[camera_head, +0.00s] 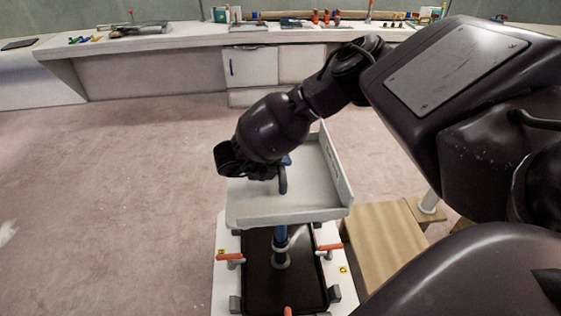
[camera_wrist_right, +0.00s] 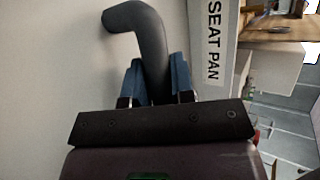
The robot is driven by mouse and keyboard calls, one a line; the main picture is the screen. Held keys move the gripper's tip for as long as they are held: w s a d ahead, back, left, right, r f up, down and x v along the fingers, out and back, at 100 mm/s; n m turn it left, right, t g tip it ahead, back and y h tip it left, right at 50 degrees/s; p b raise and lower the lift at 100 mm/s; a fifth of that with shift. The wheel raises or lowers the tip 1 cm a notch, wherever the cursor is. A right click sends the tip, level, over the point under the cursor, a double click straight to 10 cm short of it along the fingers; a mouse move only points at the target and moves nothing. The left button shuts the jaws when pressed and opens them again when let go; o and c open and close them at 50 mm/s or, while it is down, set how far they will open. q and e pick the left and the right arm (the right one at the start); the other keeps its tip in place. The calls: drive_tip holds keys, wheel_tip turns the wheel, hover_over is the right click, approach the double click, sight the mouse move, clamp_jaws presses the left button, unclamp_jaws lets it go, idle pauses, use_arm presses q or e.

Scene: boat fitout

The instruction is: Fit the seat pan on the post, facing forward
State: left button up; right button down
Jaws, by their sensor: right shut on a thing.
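The light grey seat pan (camera_head: 290,212) is a shallow tray with a raised wall on its right in the head view. Its wall carries the words SEAT PAN in the right wrist view (camera_wrist_right: 214,45). My right gripper (camera_head: 284,162) is shut on the dark bent handle of the seat pan, which shows between blue fingers in the right wrist view (camera_wrist_right: 150,55). The blue and grey post (camera_head: 281,240) stands below the pan. The pan hides the post's top, so I cannot tell whether they touch. My left gripper is not in view.
The post rises from a dark recessed panel (camera_head: 258,275) in a white frame (camera_head: 226,250) with orange-handled clamps (camera_head: 230,257). A wooden box (camera_head: 385,240) stands to the right. A long bench (camera_head: 170,42) with tools runs along the back. The floor at left is clear.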

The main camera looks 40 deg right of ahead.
drive_tip(key=shift+f, duration=0.55)
drive_tip(key=shift+f, duration=0.2)
drive_tip(key=shift+f+b, duration=0.4)
drive_tip(key=shift+f, duration=0.4)
drive_tip(key=shift+f, duration=0.35)
drive_tip(key=shift+f, duration=0.3)
drive_tip(key=c, duration=0.9)
unclamp_jaws()
drive_tip(key=shift+f, duration=0.1)
